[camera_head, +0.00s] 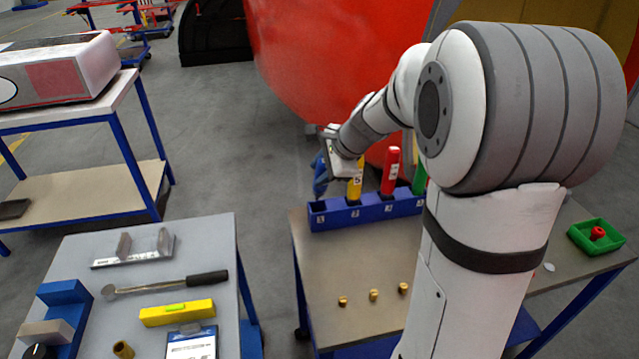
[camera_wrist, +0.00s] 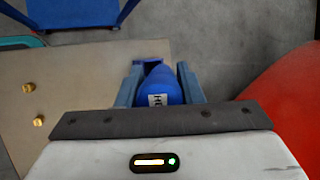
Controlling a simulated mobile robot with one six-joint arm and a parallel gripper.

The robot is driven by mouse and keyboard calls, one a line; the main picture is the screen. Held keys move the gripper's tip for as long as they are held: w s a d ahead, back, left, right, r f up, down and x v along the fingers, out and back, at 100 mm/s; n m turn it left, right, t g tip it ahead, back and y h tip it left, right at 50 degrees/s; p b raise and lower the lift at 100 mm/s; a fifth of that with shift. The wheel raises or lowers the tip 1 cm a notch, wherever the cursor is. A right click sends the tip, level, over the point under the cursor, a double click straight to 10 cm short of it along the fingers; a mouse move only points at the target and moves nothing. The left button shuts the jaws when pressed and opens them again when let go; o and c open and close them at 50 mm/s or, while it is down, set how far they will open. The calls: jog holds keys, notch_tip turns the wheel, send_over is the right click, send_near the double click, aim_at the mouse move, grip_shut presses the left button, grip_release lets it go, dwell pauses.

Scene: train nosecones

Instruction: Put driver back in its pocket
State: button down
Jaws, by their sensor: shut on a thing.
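My gripper (camera_wrist: 160,88) is shut on a blue driver (camera_wrist: 161,84), whose handle with a white label sits between the two fingers in the wrist view. In the head view my gripper (camera_head: 321,178) is above and near the left end of a blue rack (camera_head: 340,222) with numbered pockets. The leftmost pocket (camera_head: 317,207) looks empty. A yellow driver (camera_head: 355,186), a red driver (camera_head: 391,172) and a green driver (camera_head: 419,179) stand upright in the rack. The blue driver's lower end is hidden, so I cannot tell whether it touches the rack.
The rack is at the back edge of a brown-topped table (camera_head: 335,275). Several brass pieces (camera_head: 373,295) lie in front of it. A green tray (camera_head: 596,238) with a red part is on the right. A red nosecone (camera_head: 310,60) rises behind. A grey tool table (camera_head: 215,255) stands left.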

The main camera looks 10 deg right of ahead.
notch_tip(320, 180, up, 5)
jog(key=shift+w+r+p, duration=0.15)
jog(key=shift+r+p, duration=0.05)
jog(key=shift+p, duration=0.1)
jog(key=shift+w+r+g+p, duration=0.25)
jog(key=shift+w+g+p, duration=0.05)
jog(key=shift+p, duration=0.2)
jog(key=shift+w+d+f+m+g+p, duration=0.15)
jog(key=shift+w+f+g+p, duration=0.6)
jog(key=shift+f, duration=1)
jog(key=shift+w+a+f+m+g+p, duration=0.15)
jog(key=shift+w+f+g+p, duration=0.25)
jog(key=shift+w+f+g, duration=0.8)
jog(key=shift+w+d+f+m+g+p, duration=0.15)
jog(key=shift+w+f+g+p, duration=0.3)
jog(key=shift+w+f, duration=1.25)
jog(key=shift+s+f, duration=0.35)
jog(key=shift+f, duration=0.25)
jog(key=shift+s+f, duration=0.35)
jog(key=shift+f, duration=0.25)
jog(key=c, duration=0.9)
grip_release()
jog(key=shift+f, duration=0.1)
